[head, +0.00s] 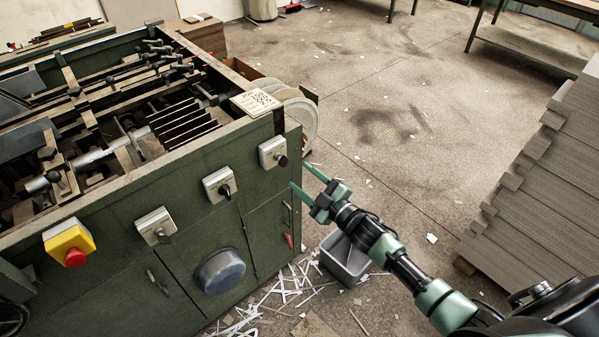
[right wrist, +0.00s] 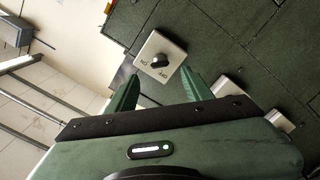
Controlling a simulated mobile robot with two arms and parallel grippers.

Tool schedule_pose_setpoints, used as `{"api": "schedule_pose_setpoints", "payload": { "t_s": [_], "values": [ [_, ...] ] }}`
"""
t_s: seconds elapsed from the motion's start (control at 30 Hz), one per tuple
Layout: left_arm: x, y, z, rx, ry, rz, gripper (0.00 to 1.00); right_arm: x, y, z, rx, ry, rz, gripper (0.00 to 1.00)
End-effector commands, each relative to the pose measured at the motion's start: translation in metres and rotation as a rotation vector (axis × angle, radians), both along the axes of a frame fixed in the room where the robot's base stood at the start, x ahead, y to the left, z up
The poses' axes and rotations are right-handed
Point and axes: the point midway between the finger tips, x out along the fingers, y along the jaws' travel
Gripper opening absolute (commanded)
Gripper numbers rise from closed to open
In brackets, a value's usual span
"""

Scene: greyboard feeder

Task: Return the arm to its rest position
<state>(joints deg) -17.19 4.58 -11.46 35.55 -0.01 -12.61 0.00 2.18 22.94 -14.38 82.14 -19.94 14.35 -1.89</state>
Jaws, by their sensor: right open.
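My right gripper (head: 303,178) is open and empty in the head view, in front of the right end of the green machine (head: 185,215). Its two green fingers point toward the machine's front corner. Just beyond them is a grey switch box (head: 270,152) with a black knob. In the right wrist view the fingers (right wrist: 160,92) stand apart, and the same switch box (right wrist: 160,55) shows past them, with ON and OFF lettering. The fingers look apart from the box. My left gripper is not in view.
More switch boxes (head: 220,186) and a red button on a yellow box (head: 69,243) line the machine's front. A grey bin (head: 345,262) and paper strips (head: 285,288) lie below my arm. Stacked grey board (head: 545,175) stands at right. Open floor (head: 400,120) lies behind.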

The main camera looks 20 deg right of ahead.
Motion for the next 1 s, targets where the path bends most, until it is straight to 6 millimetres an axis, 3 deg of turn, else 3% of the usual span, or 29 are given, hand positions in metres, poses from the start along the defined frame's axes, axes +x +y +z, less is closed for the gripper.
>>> {"api": "schedule_pose_setpoints", "payload": {
  "t_s": [0.17,0.27,0.37,0.47,0.6,0.77,0.9,1.0],
  "values": [
    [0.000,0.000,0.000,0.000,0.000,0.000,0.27,0.000,0.000,0.000,0.001,0.000,0.000,0.51],
    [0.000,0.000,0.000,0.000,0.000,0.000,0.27,-0.002,-0.002,-0.011,0.007,0.023,-0.010,0.51],
    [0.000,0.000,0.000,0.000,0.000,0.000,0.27,-0.011,-0.009,-0.046,0.027,0.102,-0.048,0.51],
    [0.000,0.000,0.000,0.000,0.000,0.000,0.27,-0.031,-0.020,-0.106,0.058,0.238,-0.114,0.51],
    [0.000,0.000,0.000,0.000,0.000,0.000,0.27,-0.082,-0.035,-0.200,0.103,0.464,-0.223,0.51],
    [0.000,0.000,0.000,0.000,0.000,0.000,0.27,-0.161,-0.042,-0.295,0.143,0.714,-0.339,0.51],
    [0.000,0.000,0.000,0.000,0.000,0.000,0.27,-0.245,-0.041,-0.363,0.169,0.930,-0.435,0.51],
    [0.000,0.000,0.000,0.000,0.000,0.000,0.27,-0.311,-0.037,-0.402,0.182,1.080,-0.500,0.51]
  ]
}}
